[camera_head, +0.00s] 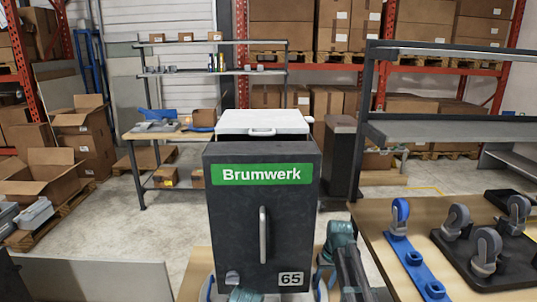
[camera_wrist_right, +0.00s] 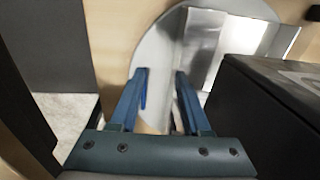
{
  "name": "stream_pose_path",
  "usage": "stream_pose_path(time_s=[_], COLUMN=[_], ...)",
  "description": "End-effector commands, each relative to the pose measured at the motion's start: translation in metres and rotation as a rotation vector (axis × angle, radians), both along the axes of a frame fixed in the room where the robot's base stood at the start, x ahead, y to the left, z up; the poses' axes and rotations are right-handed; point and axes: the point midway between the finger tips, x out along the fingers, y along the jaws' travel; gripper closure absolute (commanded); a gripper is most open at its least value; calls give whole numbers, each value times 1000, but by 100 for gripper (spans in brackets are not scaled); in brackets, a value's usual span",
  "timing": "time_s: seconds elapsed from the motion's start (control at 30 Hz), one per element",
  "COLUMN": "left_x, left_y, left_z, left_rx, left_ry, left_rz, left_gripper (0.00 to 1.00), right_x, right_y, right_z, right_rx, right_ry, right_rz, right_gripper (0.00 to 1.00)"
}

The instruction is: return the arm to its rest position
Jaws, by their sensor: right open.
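My right gripper (camera_wrist_right: 161,78) shows in the right wrist view with its two blue fingers apart. I see nothing held between them. Beyond the fingertips lies a round grey plate (camera_wrist_right: 151,50) with a shiny metal part (camera_wrist_right: 200,45) on it. In the head view my right arm (camera_head: 345,255) is folded low, close by the right side of a dark cabinet marked Brumwerk and 65 (camera_head: 235,225). The cabinet hides part of what is behind it. I cannot make out my left gripper.
A wooden table at the right holds a blue base with a caster (camera_head: 398,248) and a black tray (camera_head: 458,262) with several casters. A grey shelf (camera_head: 450,130) stands behind it. A workbench (camera_head: 135,134) stands at the back left. Open cartons (camera_head: 40,178) lie at the left. The floor between is clear.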

Motion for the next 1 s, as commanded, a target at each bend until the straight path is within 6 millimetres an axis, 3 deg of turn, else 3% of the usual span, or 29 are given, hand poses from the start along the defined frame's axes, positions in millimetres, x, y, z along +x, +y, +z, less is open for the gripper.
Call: stream_pose_path(time_s=[0.03, 0.4, 0.47, 0.7, 0.83, 1.0], left_x=[0, 0, 0, 0, 0, 0], left_y=[0, 0, 0, 0, 0, 0], left_z=[0, 0, 3, 8, 10, 11], left_rx=[0, 0, 0, 0, 0, 0], left_ry=[0, 0, 0, 0, 0, 0], left_rz=[0, 0, 0, 0, 0, 0], left_gripper=[50, 50, 50, 50, 50, 50], right_x=[-48, -205, -196, -221, -235, -245], right_y=[10, 31, 49, 104, 126, 139], right_z=[0, -1, 2, 7, 9, 11], right_rx=[-17, -111, -120, -169, -194, -214], right_ry=[-6, -49, -35, 14, 33, 45], right_rz=[1, -9, 39, 203, 276, 322], right_gripper=[53, 53, 53, 53, 53, 53])
